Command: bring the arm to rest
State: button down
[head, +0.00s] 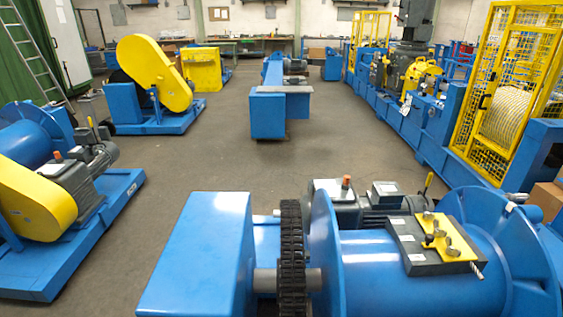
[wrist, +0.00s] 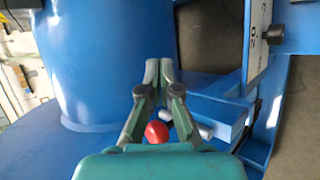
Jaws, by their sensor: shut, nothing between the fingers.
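My gripper (wrist: 159,72) shows in the wrist view, its two grey-green fingers together at the tips with nothing between them. Beyond it is a large blue rounded machine body (wrist: 98,60). A red knob (wrist: 157,131) shows in the gap between the finger linkages, and a grey cylindrical piece (wrist: 201,130) is just right of it. I cannot tell whether the fingers touch anything. My arm and gripper do not show in the head view.
In the head view, a blue box (head: 203,250), a black chain (head: 291,250) and a blue drum (head: 400,275) fill the front. A grey block (head: 407,248) carries yellow clamps. A yellow-guarded machine (head: 38,200) stands at left, a yellow cage (head: 515,80) at right. Open floor (head: 240,165) lies between.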

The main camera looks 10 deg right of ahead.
jog(key=s+a+r+m+t+y, duration=0.3)
jog(key=s+a+m+t+y, duration=0.15)
jog(key=s+a, duration=0.95)
jog(key=s+a+r+m+t+y, duration=0.1)
jog(key=s+a+r+m, duration=0.1)
jog(key=s+r+m, duration=0.2)
jog(key=s+a+r+m+t+y, duration=0.1)
jog(key=s+a+r+m+t, duration=0.1)
jog(key=s+r, duration=0.8)
jog(key=shift+a+r+m, duration=0.65)
jog(key=shift+a+m, duration=0.05)
jog(key=shift+m, duration=0.15)
jog(key=shift+y, duration=0.25)
